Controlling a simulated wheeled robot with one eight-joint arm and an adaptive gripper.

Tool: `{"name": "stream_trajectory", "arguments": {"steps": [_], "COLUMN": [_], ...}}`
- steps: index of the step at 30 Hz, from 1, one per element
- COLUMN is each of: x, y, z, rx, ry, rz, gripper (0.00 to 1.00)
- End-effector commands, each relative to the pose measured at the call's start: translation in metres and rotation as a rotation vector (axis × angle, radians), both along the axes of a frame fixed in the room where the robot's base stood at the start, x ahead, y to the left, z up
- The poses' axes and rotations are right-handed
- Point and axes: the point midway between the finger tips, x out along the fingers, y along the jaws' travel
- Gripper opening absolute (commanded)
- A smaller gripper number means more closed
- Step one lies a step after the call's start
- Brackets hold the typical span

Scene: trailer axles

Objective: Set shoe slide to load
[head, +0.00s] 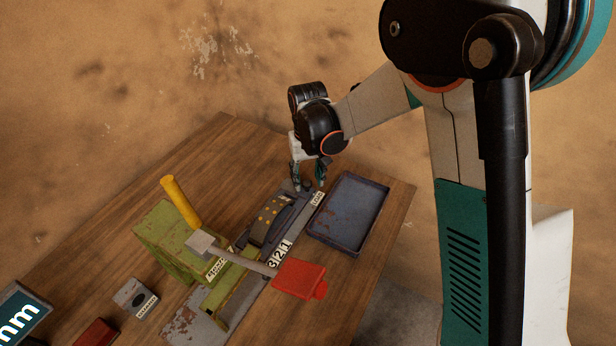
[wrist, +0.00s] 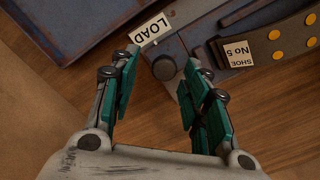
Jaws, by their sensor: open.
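The shoe (head: 265,225) is a dark curved block with yellow studs, lying on the grey slide at the middle of the table. In the wrist view the shoe (wrist: 268,45) is at upper right, labelled "SHOE No 5". A white LOAD label (head: 318,199) marks the slide's far end; it also shows in the wrist view (wrist: 153,29). A dark round knob (wrist: 164,68) sits near the LOAD label. My gripper (head: 308,184) is low over that end. Its open fingers (wrist: 163,62) stand either side of the knob in the picture; contact cannot be told.
A blue-grey tray (head: 347,212) lies right of the slide. A green machine (head: 165,238) with a yellow handle (head: 181,202) stands left. A lever with a red block (head: 299,279) crosses over the slide near the 3-2-1 labels (head: 280,253). Bare table lies behind the machine.

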Motion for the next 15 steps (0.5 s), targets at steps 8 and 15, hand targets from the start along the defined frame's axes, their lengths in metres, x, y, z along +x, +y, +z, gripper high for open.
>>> {"name": "stream_trajectory", "arguments": {"steps": [8, 15], "x": [-0.001, -0.001], "y": [0.0, 0.0], "z": [0.049, 0.093], "rx": [0.0, -0.001], "ry": [0.0, -0.001], "rz": [0.0, -0.001], "gripper": [0.43, 0.43]}}
